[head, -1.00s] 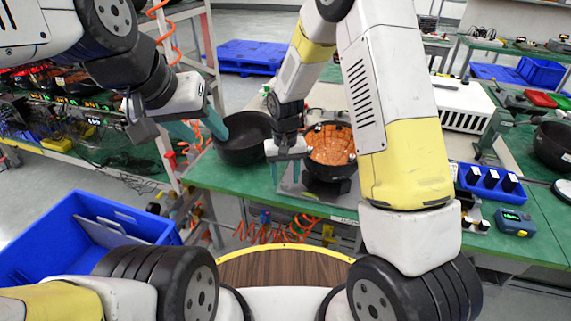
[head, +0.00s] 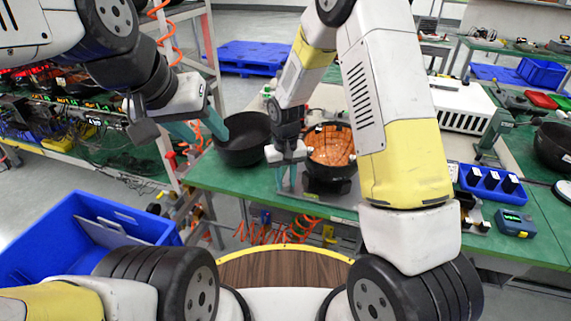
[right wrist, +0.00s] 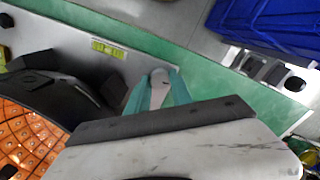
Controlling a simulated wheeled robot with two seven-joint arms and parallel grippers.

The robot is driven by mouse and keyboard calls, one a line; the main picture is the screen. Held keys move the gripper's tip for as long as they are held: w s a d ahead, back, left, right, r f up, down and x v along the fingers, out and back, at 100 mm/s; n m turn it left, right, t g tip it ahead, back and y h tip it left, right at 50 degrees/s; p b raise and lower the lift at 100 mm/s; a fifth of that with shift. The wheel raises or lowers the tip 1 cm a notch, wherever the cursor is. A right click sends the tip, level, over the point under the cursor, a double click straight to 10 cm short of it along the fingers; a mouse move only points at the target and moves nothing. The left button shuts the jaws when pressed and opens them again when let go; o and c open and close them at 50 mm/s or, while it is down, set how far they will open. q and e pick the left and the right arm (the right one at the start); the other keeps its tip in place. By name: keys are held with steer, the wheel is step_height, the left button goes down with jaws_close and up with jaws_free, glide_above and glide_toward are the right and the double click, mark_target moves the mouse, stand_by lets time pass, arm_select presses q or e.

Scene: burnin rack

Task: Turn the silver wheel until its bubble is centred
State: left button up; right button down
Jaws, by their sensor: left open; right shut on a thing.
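The silver wheel (right wrist: 159,88) is a pale metallic knob in the right wrist view, between the teal fingers of my right gripper (right wrist: 156,97), which is shut on it. In the head view my right gripper (head: 287,182) points down at the plate's left side, left of the orange-lined bowl. A yellow-green level vial (right wrist: 109,48) lies on the silver plate (right wrist: 75,35) in the right wrist view. Its bubble is too small to place surely. My left gripper (head: 203,132) is open and empty, in front of the black bowl in the head view.
The black bowl with the orange tiled inside (head: 330,147) stands on the plate, close to my right gripper. An empty black bowl (head: 243,140) is to the left on the green bench (head: 225,177). A blue bin (head: 75,245) stands at lower left.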

steer(key=c, duration=1.1)
jaws_free()
steer(key=shift+c, duration=0.2)
steer(key=shift+r, duration=3.9)
steer(key=shift+r, duration=0.1)
step_height(320, 180, up, 6)
steer(key=t, duration=0.1)
glide_above(286, 184)
steer(key=s+d, duration=0.1)
steer(key=d, duration=0.2)
steer(key=s+d+r+m+t+y, duration=0.1)
steer(key=s+d+r, duration=0.15)
steer(key=r, duration=0.25)
steer(key=s+d+r+t, duration=0.1)
steer(key=s+d+r, duration=0.1)
steer(key=s+r, duration=0.15)
steer(key=s+d+r+m+t, duration=0.1)
steer(key=s+d+r, duration=0.2)
steer(key=s, duration=0.3)
steer(key=s+d+r+t+y, duration=0.1)
steer(key=s+d+r+t, duration=0.1)
steer(key=s+r, duration=0.3)
steer(key=shift+s+d+m, duration=0.4)
steer(key=shift+s+d, duration=0.2)
steer(key=shift+s, duration=0.5)
